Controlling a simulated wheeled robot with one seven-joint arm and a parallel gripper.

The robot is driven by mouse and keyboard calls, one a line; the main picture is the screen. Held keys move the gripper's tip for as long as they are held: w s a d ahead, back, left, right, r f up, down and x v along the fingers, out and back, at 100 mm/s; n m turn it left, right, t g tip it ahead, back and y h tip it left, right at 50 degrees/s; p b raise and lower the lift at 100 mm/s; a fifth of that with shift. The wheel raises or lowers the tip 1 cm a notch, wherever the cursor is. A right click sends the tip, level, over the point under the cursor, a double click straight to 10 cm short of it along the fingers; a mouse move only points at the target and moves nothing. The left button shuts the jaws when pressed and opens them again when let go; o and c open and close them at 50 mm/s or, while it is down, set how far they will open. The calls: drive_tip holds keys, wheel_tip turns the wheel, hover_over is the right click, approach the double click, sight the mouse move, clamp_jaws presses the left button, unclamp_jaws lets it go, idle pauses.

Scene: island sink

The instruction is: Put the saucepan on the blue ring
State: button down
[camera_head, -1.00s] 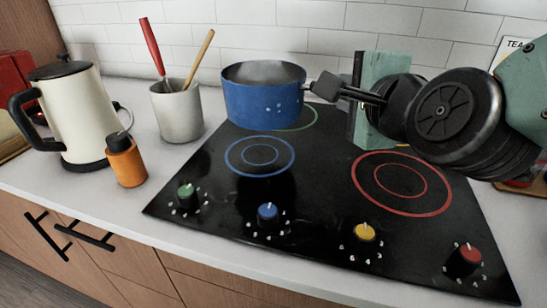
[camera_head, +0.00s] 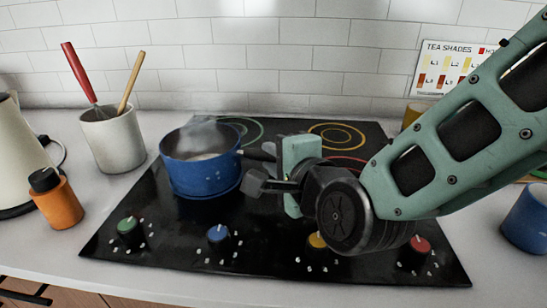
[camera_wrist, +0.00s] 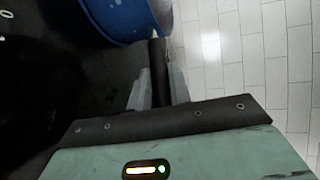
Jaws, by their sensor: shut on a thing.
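The blue saucepan (camera_head: 200,172) is upright over the front-left part of the black cooktop, with steam at its mouth. Its dark handle (camera_head: 257,154) points right. My gripper (camera_head: 258,170) is shut on the handle. In the wrist view, the handle (camera_wrist: 156,62) lies between my fingers (camera_wrist: 157,85), and part of the blue pan wall (camera_wrist: 112,18) shows at the top. The blue ring is hidden, with the pan over its place. I cannot tell whether the pan's base touches the glass.
The green ring (camera_head: 240,130) lies behind the pan, bare. The yellow ring (camera_head: 337,136) and red ring (camera_head: 343,166) are to the right. Knobs line the front edge. An orange bottle (camera_head: 57,203), utensil crock (camera_head: 113,140) and kettle (camera_head: 15,150) stand left. A blue mug (camera_head: 528,218) is right.

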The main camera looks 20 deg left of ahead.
drive_tip(key=shift+r, duration=0.15)
drive_tip(key=c, duration=1.3)
unclamp_jaws()
drive_tip(key=shift+f, duration=0.25)
drive_tip(key=shift+r, duration=0.2)
drive_tip(key=v, duration=1.2)
drive_tip(key=shift+b, duration=0.35)
